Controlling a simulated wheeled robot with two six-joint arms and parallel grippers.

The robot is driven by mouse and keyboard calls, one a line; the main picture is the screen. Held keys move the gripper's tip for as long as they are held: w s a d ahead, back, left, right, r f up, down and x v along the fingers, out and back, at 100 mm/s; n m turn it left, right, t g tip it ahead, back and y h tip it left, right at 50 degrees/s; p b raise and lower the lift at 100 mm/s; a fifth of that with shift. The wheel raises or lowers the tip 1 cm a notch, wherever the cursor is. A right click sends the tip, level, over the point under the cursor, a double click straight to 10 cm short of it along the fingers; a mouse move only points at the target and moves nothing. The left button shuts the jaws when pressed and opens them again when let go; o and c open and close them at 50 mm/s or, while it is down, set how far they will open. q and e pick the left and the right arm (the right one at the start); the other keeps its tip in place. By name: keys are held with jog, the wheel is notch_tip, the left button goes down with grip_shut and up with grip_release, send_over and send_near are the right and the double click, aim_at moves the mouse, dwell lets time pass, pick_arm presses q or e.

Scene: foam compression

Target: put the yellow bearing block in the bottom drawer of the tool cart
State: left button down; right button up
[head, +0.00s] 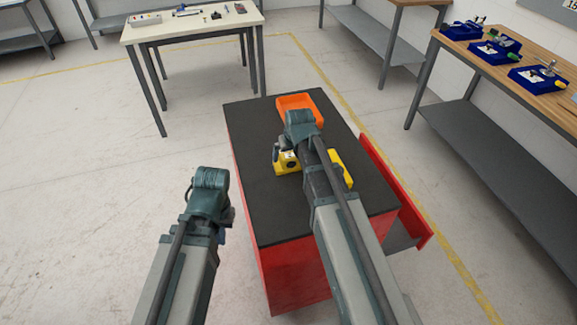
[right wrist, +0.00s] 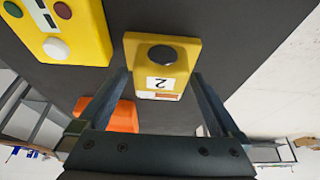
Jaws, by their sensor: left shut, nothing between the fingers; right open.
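The yellow bearing block (right wrist: 160,62), with a dark round hole and a "2" label, stands on the tool cart's black top; it also shows in the head view (head: 287,166). My right gripper (right wrist: 161,82) is open, with its fingers on either side of the block. I cannot tell whether they touch it. My left gripper (head: 226,216) is shut and empty, left of the tool cart (head: 270,215), its fingertips mostly hidden. A drawer (head: 396,190) with a red front stands open on the cart's right side; its grey inside shows partly. Which drawer level it is cannot be told.
A yellow control box (right wrist: 68,30) with coloured buttons lies beside the block, partly behind my right arm in the head view (head: 341,166). An orange tray (head: 298,103) sits at the cart top's far end. A wooden bench (head: 510,72) with blue trays stands at the right.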

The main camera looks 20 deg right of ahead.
jog(key=shift+b+x, duration=0.5)
jog(key=shift+x, duration=0.6)
jog(key=shift+r, duration=0.15)
jog(key=shift+c, duration=0.3)
grip_shut()
